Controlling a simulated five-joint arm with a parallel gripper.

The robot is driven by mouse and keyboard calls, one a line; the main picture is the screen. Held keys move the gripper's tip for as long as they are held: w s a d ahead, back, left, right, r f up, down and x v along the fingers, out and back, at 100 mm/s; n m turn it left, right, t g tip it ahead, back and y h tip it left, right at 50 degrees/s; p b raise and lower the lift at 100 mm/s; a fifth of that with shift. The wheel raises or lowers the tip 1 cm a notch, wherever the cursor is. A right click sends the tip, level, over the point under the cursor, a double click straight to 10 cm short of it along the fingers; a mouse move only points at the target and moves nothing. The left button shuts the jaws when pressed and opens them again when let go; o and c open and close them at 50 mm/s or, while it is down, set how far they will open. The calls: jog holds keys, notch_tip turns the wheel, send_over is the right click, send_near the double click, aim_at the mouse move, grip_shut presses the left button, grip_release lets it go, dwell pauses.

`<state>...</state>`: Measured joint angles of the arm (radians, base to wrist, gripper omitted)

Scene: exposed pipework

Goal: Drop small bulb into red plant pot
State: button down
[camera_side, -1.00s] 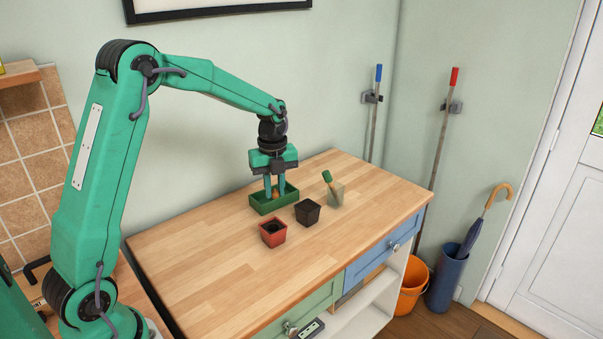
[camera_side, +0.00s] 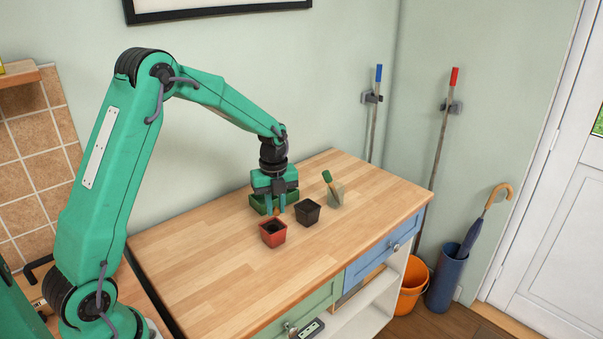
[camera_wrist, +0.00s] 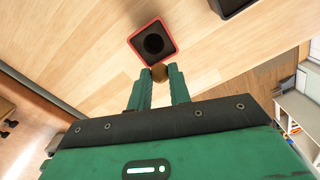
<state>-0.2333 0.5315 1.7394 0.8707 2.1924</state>
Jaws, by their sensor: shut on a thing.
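The small brown bulb (camera_wrist: 159,73) is held between the fingertips of my gripper (camera_wrist: 158,82) in the wrist view. In the side view my gripper (camera_side: 276,210) points down with the bulb (camera_side: 276,212) low between its fingers, just behind the red plant pot. The red plant pot (camera_side: 273,234) stands upright on the bench with a dark inside. In the wrist view the red pot (camera_wrist: 133,38) lies just beyond the bulb. The bulb's exact height over the rim is hard to tell. The green tray (camera_side: 258,203) is behind my gripper and partly hidden by it.
A black pot (camera_side: 307,213) stands close to the right of my gripper. The wooden bench top (camera_side: 200,255) is free to the left and front. The wall is behind.

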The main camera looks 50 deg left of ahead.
jog(key=c, duration=1.2)
grip_release()
jog(key=shift+r, duration=0.1)
jog(key=shift+r, duration=3.75)
jog(key=shift+r, duration=0.1)
